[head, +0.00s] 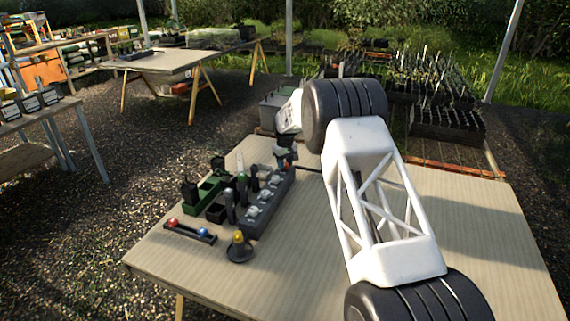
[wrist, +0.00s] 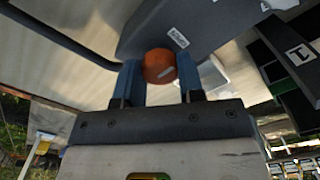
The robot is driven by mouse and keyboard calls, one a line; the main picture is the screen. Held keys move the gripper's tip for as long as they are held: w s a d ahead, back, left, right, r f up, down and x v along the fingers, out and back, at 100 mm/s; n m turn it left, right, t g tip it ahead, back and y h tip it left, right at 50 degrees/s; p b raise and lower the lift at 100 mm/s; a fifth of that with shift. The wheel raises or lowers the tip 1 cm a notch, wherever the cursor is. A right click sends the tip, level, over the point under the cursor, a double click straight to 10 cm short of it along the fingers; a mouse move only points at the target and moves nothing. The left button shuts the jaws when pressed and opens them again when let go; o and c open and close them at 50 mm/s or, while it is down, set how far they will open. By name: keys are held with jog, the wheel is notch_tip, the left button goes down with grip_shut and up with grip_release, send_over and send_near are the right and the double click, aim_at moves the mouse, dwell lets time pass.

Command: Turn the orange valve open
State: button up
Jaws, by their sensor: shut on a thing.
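In the head view my gripper (head: 287,158) is at the far end of the grey manifold block (head: 262,205). A small patch of orange shows there below the fingers. How far the valve is turned cannot be told.
White knobs line the manifold. A dark hose (head: 308,170) runs right. The table's right side is clear.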

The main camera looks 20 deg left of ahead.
jog(key=shift+r, duration=0.1)
dwell(0.4)
jog(key=o, duration=0.9)
jog(key=shift+r, duration=3.85)
